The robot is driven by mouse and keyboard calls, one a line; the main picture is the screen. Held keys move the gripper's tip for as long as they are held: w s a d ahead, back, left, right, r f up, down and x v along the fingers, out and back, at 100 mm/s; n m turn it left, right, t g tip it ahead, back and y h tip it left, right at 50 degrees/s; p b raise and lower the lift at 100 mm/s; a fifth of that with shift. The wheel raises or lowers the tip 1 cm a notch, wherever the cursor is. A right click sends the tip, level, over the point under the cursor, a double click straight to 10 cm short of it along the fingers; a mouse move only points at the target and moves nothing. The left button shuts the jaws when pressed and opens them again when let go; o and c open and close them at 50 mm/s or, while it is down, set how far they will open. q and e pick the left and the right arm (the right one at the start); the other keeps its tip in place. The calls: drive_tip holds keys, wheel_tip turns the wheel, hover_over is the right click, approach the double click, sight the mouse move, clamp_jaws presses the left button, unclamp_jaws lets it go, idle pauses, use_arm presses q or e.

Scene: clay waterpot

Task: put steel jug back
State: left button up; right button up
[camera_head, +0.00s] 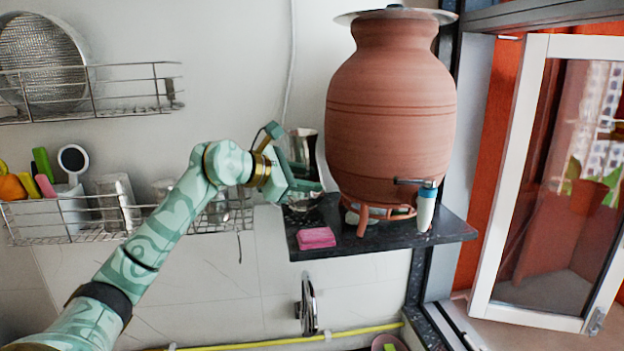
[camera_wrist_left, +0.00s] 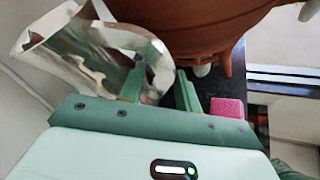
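The steel jug (camera_head: 303,146) is shiny metal and stands behind my left gripper in the head view, left of the big clay pot; its lower part is hidden by the gripper. In the left wrist view the jug (camera_wrist_left: 75,48) fills the upper left, its wide mouth facing left. My left gripper (camera_head: 308,186) is close against it. In the wrist view the fingers (camera_wrist_left: 165,85) show a gap between them, with the jug's edge near or between them; firm contact is not clear. My right gripper is not seen.
Wire racks (camera_head: 70,225) hang left; a window frame (camera_head: 512,170) is right.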

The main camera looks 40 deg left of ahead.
use_arm(q)
drive_tip(key=shift+w, duration=0.15)
drive_tip(key=shift+r+p, duration=0.35)
drive_tip(key=b+v, duration=0.7)
drive_tip(key=v, duration=0.5)
drive_tip(key=shift+s+f, duration=0.15)
drive_tip(key=shift+s, duration=0.1)
drive_tip(key=shift+w, duration=0.1)
